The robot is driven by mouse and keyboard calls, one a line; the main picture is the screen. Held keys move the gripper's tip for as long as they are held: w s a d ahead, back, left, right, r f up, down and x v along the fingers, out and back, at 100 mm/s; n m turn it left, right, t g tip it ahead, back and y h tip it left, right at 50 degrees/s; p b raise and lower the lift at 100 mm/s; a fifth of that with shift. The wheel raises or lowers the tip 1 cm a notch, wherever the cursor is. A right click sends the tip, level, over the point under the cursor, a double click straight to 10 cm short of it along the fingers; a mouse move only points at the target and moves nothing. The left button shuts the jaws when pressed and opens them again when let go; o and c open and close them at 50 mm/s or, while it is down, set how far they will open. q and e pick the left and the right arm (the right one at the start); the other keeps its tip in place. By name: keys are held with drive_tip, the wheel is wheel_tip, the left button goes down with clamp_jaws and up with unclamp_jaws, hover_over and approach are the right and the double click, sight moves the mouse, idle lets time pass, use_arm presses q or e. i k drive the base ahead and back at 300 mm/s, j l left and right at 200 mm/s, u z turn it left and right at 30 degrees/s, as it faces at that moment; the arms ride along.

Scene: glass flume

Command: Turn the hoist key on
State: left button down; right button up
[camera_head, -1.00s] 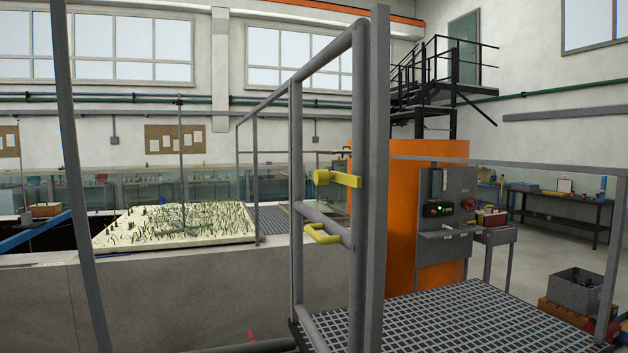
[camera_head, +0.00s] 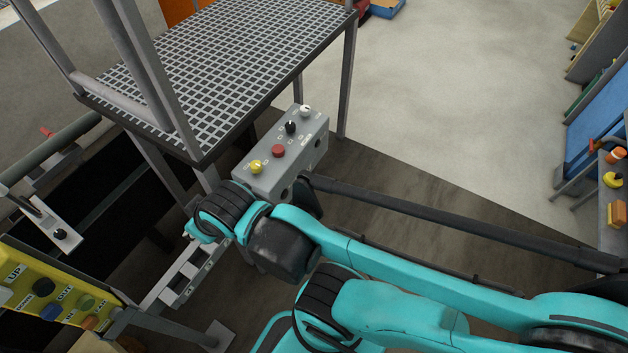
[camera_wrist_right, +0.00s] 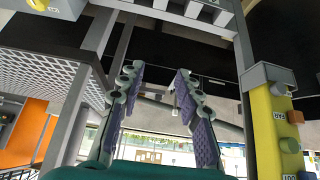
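No part that I can name for certain as the hoist key shows. A grey control box (camera_head: 283,153) beside the platform carries yellow (camera_head: 256,167), red (camera_head: 278,151), black and white knobs; its yellow-knob end shows in the wrist view (camera_wrist_right: 58,8). A yellow panel (camera_head: 22,262) marked "UP", with several coloured knobs, is at lower left; a yellow panel (camera_wrist_right: 265,130) is at right in the wrist view. My right gripper (camera_wrist_right: 156,75) is open, with nothing between its fingers. In the head view my right arm ends left of and below the grey box, its fingertips hidden. My left gripper is not in view.
The grated platform (camera_head: 215,65) with railing posts stands behind the grey box. A dark bar (camera_head: 440,215) crosses behind my arm. A small grey plate (camera_head: 55,230) with a black knob is at left. Open floor (camera_head: 460,100) lies to the right, with a blue bench beyond.

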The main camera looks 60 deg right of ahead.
sight(256, 167)
drive_tip(key=z, duration=1.8)
drive_tip(key=i+l+z, duration=0.3)
drive_tip(key=i+z, duration=0.2)
drive_tip(key=k, duration=0.05)
